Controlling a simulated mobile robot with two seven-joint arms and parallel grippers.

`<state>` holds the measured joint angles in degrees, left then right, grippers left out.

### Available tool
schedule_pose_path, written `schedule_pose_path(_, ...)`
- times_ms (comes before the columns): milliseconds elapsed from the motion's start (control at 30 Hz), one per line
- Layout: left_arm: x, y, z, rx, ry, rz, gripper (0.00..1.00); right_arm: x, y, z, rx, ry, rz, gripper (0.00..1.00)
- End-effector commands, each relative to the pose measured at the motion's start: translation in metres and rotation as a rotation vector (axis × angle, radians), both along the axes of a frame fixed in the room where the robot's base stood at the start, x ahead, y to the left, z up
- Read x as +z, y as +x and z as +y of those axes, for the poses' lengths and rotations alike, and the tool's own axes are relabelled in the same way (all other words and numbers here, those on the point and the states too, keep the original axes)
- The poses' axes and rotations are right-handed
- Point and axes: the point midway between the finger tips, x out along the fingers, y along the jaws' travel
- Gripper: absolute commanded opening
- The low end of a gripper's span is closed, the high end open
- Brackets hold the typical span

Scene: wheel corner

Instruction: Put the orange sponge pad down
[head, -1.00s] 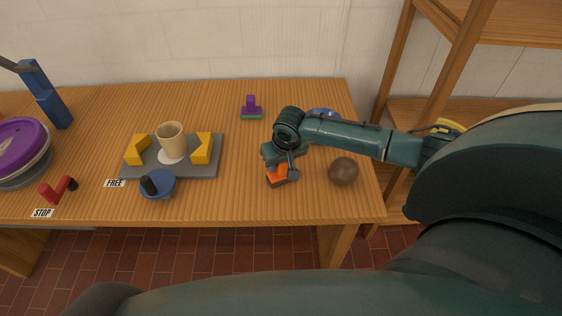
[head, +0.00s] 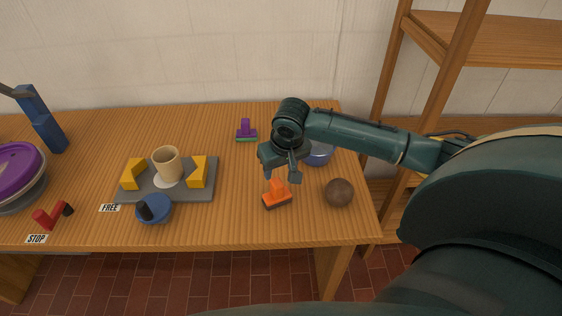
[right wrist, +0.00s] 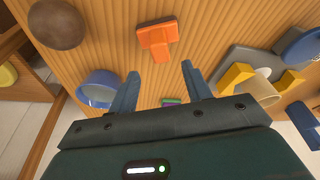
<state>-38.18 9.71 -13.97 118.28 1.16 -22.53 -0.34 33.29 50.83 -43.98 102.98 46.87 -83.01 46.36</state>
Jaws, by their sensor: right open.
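The orange sponge pad (head: 277,194) has an upright grip and a dark underside. It rests on the wooden table near the front right, and it also shows in the right wrist view (right wrist: 158,38). My right gripper (head: 282,174) is open and empty, just above and behind the pad. In the right wrist view its two blue-grey fingers (right wrist: 160,80) are spread, with the pad beyond their tips and clear of them. My left gripper does not show.
A brown ball (head: 339,193) lies right of the pad, and a blue bowl (head: 319,154) stands behind. A purple-handled pad (head: 246,131) is farther back. A grey fixture (head: 207,192) with a beige cup (head: 167,163) is to the left. Table between fixture and pad is clear.

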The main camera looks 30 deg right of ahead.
Motion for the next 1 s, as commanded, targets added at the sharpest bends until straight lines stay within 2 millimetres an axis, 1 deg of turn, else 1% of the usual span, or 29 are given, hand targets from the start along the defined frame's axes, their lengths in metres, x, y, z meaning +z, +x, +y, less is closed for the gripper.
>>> schedule_pose_path(33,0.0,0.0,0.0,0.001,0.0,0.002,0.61,0.008,-0.001,0.0,0.0,0.001,-0.002,0.49)
schedule_pose_path(133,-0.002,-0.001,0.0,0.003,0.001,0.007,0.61,0.016,-0.004,0.001,-0.001,0.001,0.0,0.49)
schedule_pose_path(200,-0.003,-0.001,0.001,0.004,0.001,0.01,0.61,0.015,-0.006,0.005,0.012,0.008,-0.003,0.49)
schedule_pose_path(267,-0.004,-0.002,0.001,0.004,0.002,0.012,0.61,0.008,-0.008,0.016,0.042,0.026,-0.014,0.49)
schedule_pose_path(367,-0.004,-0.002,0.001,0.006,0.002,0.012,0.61,-0.018,-0.017,0.051,0.138,0.088,-0.059,0.49)
schedule_pose_path(433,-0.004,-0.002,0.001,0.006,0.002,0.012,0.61,-0.041,-0.029,0.084,0.222,0.15,-0.119,0.49)
schedule_pose_path(500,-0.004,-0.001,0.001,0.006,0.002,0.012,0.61,-0.059,-0.043,0.117,0.298,0.214,-0.202,0.49)
schedule_pose_path(533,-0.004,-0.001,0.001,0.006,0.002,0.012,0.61,-0.066,-0.05,0.129,0.324,0.236,-0.24,0.49)
schedule_pose_path(600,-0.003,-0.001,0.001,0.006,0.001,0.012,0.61,-0.077,-0.067,0.153,0.368,0.276,-0.333,0.49)
schedule_pose_path(700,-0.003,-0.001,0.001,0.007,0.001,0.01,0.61,-0.088,-0.093,0.173,0.396,0.292,-0.464,0.49)
schedule_pose_path(800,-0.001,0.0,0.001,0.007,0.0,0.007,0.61,-0.093,-0.12,0.177,0.4,0.256,-0.572,0.49)
schedule_pose_path(900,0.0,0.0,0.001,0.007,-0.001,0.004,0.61,-0.095,-0.144,0.172,0.4,0.192,-0.646,0.49)
schedule_pose_path(1000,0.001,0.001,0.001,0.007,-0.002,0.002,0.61,-0.096,-0.16,0.165,0.404,0.131,-0.688,0.49)
